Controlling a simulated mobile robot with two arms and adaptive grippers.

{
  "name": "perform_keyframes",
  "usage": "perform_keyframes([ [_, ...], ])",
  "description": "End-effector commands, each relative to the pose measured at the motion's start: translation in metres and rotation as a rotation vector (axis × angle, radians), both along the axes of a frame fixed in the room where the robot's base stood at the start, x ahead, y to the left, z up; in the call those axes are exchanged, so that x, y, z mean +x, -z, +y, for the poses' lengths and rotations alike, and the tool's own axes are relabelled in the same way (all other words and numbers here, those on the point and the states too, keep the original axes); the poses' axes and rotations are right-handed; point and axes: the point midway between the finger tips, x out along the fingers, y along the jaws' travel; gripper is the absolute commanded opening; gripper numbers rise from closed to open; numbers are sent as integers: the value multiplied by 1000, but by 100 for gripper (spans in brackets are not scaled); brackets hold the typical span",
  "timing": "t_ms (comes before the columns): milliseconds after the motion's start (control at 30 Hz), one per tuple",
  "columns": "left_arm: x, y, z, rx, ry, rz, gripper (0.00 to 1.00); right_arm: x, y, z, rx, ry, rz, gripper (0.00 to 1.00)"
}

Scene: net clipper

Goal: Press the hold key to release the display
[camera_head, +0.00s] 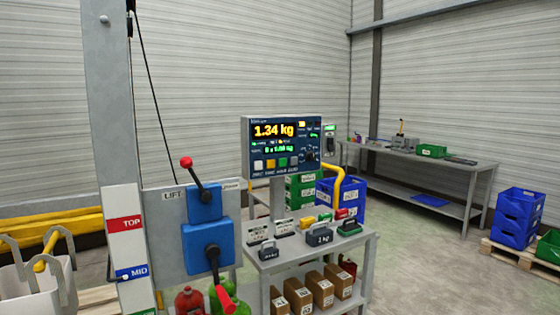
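The display unit (281,146) is a dark blue box on a grey post behind the small grey table. Its screen shows 1.34 kg in orange, with smaller green text below. A row of small coloured keys (276,163) runs along the lower front, with white, orange and green among them. The labels under the keys are too small to read surely, so I cannot tell which is the hold key. A dark round knob (311,156) sits at the lower right of the panel. Neither of my grippers is in view, and nothing touches the keys.
The small table (336,242) holds weights and small blocks in front of the display. A blue lift box (204,230) with red-knobbed levers stands to the left. A yellow bent tube (338,177) rises right of the display.

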Motion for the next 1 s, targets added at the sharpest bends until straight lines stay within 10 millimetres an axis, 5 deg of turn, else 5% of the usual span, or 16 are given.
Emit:
perform_keyframes([
  [700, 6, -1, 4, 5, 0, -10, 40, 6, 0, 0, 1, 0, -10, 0],
  [1000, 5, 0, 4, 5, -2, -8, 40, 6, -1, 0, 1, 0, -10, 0],
])
